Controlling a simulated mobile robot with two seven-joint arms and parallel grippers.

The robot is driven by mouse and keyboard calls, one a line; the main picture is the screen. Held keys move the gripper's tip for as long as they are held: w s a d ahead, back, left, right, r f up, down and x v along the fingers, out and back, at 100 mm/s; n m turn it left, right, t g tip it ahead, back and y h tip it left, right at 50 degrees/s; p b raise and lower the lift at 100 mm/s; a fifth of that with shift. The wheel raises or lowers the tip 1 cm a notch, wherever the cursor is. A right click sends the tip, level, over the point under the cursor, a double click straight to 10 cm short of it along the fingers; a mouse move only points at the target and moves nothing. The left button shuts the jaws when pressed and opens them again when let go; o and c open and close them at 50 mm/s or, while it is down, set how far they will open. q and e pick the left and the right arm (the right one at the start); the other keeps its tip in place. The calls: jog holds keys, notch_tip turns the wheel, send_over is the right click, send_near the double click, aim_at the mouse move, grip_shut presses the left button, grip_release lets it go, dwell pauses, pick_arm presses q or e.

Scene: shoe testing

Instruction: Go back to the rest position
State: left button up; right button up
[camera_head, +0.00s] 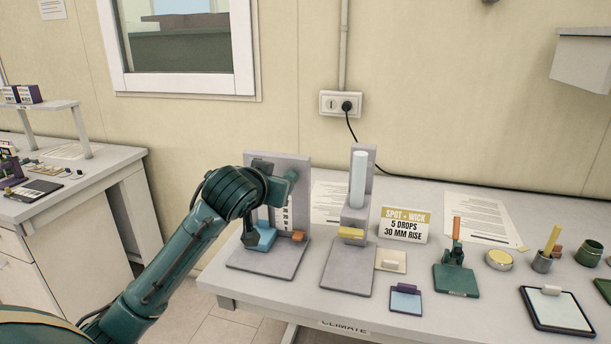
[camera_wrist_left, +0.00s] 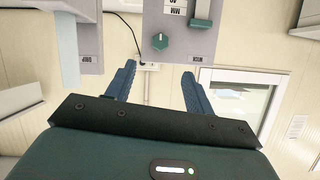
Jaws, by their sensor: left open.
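My left arm reaches in from the left in the head view, and my left gripper (camera_head: 281,190) is in front of the left grey test stand (camera_head: 295,262). The arm hides part of that stand. In the wrist view, which is upside down, my left gripper (camera_wrist_left: 159,84) has its two blue fingers apart with nothing between them. A stand panel with a green knob (camera_wrist_left: 160,42) and a scale shows beyond the fingertips. My right gripper is in neither view.
A second grey stand (camera_head: 345,272) with a pale upright cylinder (camera_head: 358,180) is close on the right. A SPOT - WICK sign (camera_head: 404,225), a green clamp stand (camera_head: 456,279) and a black-framed tray (camera_head: 557,311) are farther right. Another bench (camera_head: 110,160) is at left.

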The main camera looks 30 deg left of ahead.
pick_arm(q)
jog(key=s+d+f+m+h, duration=0.1)
jog(key=d+f, duration=0.3)
jog(key=f, duration=0.4)
jog(key=s+d+f+m+g+h, duration=0.1)
jog(key=s+d+f+h, duration=0.1)
jog(key=f, duration=0.6)
jog(key=s+d+f+m+h, duration=0.1)
jog(key=s+d+f, duration=0.3)
jog(key=f, duration=0.4)
jog(key=shift+s+d+f+m+g+h, duration=0.1)
jog(key=shift+d+f+m+g+h, duration=0.1)
jog(key=shift+d, duration=0.2)
jog(key=shift+s+d+f+m+g+h, duration=0.1)
jog(key=shift+d+f+g, duration=0.1)
jog(key=shift+d, duration=0.2)
jog(key=s+d+f+h, duration=0.1)
jog(key=s+d+f, duration=0.4)
jog(key=s, duration=0.3)
jog(key=s+d+f+g+h, duration=0.1)
jog(key=s+d+f, duration=0.3)
jog(key=s+f, duration=0.3)
jog(key=shift+s+d+f+m, duration=0.3)
jog(key=shift+s+d, duration=0.1)
jog(key=shift+s, duration=0.75)
